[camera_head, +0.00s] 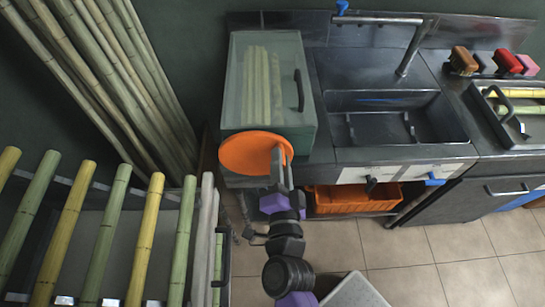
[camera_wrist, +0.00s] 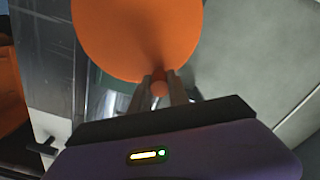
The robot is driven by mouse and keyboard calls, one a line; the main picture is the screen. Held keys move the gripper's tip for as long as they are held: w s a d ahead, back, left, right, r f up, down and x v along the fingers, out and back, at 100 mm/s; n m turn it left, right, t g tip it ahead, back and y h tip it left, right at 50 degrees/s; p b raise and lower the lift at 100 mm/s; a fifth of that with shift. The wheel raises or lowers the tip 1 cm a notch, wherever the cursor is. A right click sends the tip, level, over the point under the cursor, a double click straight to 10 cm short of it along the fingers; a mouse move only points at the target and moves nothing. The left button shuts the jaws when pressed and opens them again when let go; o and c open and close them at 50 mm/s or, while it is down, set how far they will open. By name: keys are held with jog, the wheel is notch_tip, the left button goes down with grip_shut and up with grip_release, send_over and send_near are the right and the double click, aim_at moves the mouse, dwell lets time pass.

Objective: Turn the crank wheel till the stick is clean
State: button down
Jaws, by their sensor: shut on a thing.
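The crank wheel is an orange disc (camera_head: 240,154) on the front of a greenish see-through press box (camera_head: 236,97). It also fills the upper middle of the wrist view (camera_wrist: 135,30). My gripper (camera_head: 278,160) is in front of the wheel's right part. In the wrist view its two fingers (camera_wrist: 160,86) are shut on a small orange knob (camera_wrist: 159,89) at the wheel's lower edge. Several pale yellow-green sticks (camera_head: 262,80) show dimly through the box's lid. I cannot tell which stick is in the press or how clean it is.
A sink (camera_head: 385,118) with a tap is right of the press. An orange crate (camera_head: 352,199) sits below the counter. Several cane stalks (camera_head: 100,245) stand in a rack at left, and long poles lean behind. Tiled floor is open at lower right.

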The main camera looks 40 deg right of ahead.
notch_tip(320, 180, down, 3)
jog(key=d+m+b, duration=0.1)
jog(key=m, duration=0.3)
jog(key=m+b, duration=2)
jog(key=m, duration=0.5)
send_near(247, 173)
jog(key=w+d, duration=0.3)
jog(key=d, duration=0.1)
jog(key=shift+d+f, duration=0.1)
jog(key=shift+f, duration=0.25)
jog(key=shift+w+a+r+m, duration=0.2)
jog(key=shift+a+m, duration=0.15)
jog(key=shift+m, duration=0.15)
jog(key=shift+w+a+r+m, duration=0.1)
jog(key=shift+w+a+m, duration=0.15)
jog(key=shift+m, duration=0.25)
jog(key=shift+b, duration=0.3)
